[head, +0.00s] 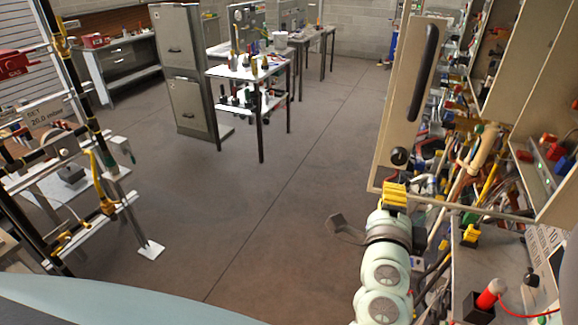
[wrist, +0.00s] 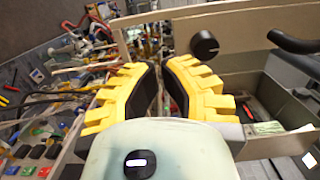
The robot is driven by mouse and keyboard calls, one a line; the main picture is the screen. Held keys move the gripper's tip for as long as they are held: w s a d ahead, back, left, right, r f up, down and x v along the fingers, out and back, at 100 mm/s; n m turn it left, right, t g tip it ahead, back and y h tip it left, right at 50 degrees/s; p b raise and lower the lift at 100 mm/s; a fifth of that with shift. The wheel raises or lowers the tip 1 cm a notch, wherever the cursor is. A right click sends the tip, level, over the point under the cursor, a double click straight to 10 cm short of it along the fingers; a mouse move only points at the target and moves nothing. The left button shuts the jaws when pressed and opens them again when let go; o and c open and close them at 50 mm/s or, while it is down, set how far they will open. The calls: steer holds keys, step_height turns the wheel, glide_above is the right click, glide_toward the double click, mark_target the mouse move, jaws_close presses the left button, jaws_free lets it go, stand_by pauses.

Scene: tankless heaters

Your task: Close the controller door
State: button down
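The controller door (head: 399,80) is a beige panel standing open at the left of the cabinet in the head view. It has a long black handle (head: 424,72) and a round black knob (head: 399,157) near its lower edge. My gripper (head: 395,187) has yellow fingers and is at the door's bottom edge, below the knob. In the wrist view the gripper (wrist: 164,75) shows a narrow gap between its black pads, with nothing clearly held. The door (wrist: 245,55), knob (wrist: 205,44) and handle (wrist: 293,41) lie beyond the fingers. I cannot tell whether they touch the door.
The open cabinet (head: 553,100) at the right holds many cables and pipes. A panel with a red knob (head: 487,294) is at the lower right. Bare floor (head: 270,200) lies left of the door. A pipe rig (head: 80,150) stands at the left.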

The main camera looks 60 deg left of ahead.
mark_target(392, 176)
steer(key=x, duration=0.1)
steer(key=p+x, duration=0.1)
steer(key=x, duration=0.1)
steer(key=shift+w+r, duration=0.15)
steer(key=shift+r, duration=0.1)
steer(key=shift+w+a+p, duration=0.15)
steer(key=shift+a+p, duration=0.5)
steer(key=shift+p, duration=0.4)
steer(key=shift+w+a+p, duration=0.15)
steer(key=shift+w+p, duration=0.1)
steer(key=shift+p, duration=0.15)
steer(key=shift+w+f+p, duration=0.2)
steer(key=shift+w+p, duration=0.1)
steer(key=shift+w, duration=0.05)
